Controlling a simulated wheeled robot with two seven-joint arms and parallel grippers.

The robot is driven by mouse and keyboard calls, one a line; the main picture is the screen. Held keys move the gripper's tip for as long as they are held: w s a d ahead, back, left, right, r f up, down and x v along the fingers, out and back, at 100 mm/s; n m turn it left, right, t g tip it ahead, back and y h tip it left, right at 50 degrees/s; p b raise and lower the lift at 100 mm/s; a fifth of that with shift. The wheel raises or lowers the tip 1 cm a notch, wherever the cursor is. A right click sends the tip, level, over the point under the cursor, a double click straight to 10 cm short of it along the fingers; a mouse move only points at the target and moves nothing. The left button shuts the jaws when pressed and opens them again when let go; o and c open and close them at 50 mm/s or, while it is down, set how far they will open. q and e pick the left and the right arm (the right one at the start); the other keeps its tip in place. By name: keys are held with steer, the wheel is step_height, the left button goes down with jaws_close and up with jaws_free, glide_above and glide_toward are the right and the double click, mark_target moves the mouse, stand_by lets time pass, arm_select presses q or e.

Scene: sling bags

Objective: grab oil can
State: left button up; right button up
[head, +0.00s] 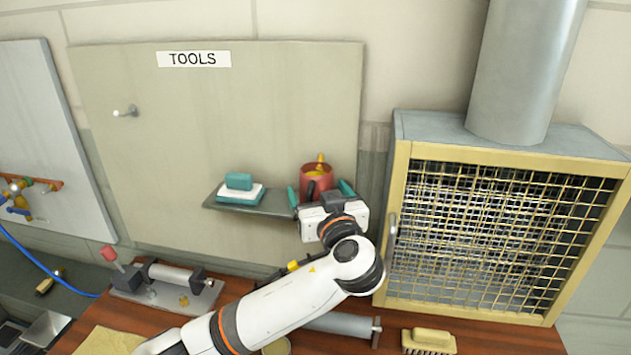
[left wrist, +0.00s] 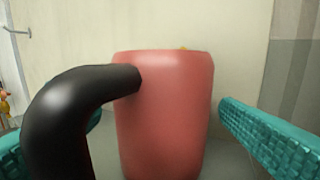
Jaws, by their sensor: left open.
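The oil can (head: 318,181) is red with a black handle and a yellow spout. It stands upright on the small grey shelf (head: 268,205) of the tools board. My left gripper (head: 320,190) is open, with one teal finger on each side of the can. In the left wrist view the can (left wrist: 170,115) fills the middle, with its black handle (left wrist: 65,110) toward the camera. The right finger is apart from the can; the left finger is mostly hidden behind the handle. My right gripper is not in view.
A teal block (head: 239,181) on a white and teal piece (head: 240,195) lies on the shelf, left of the can. A yellow mesh cage (head: 495,230) stands close at the right. Below, the wooden bench holds a clamp device (head: 165,285) and a brush (head: 429,340).

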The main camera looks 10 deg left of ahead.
arm_select(q)
steer(key=shift+c, duration=0.4)
steer(key=c, duration=1.2)
steer(key=shift+o, duration=0.2)
